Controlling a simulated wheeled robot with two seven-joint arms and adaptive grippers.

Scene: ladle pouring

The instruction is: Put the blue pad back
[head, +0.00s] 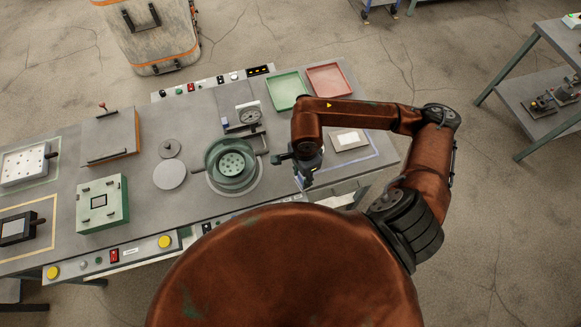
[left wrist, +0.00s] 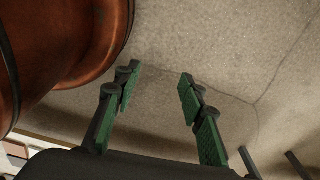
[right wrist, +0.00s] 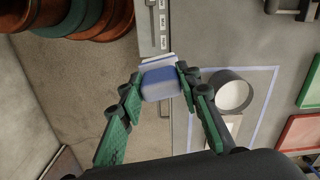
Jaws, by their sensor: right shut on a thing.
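The blue pad (right wrist: 160,84) is a small rounded blue block between the fingertips of my right gripper (right wrist: 160,82) in the right wrist view. My right gripper is shut on it near the table's front edge. In the head view my right gripper (head: 306,178) points down at the table's front right, right of the green pot, and mostly hides the pad. A thin blue outline (right wrist: 274,80) on the table lies beside the pad in the right wrist view. My left gripper (left wrist: 158,85) is open and empty above the bare floor.
Inside the outline stands a pale round thing (right wrist: 233,92); a white-topped plate (head: 348,140) shows there in the head view. A green pot (head: 216,154) is left of my right gripper. Green (head: 287,90) and red (head: 329,79) trays lie behind.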

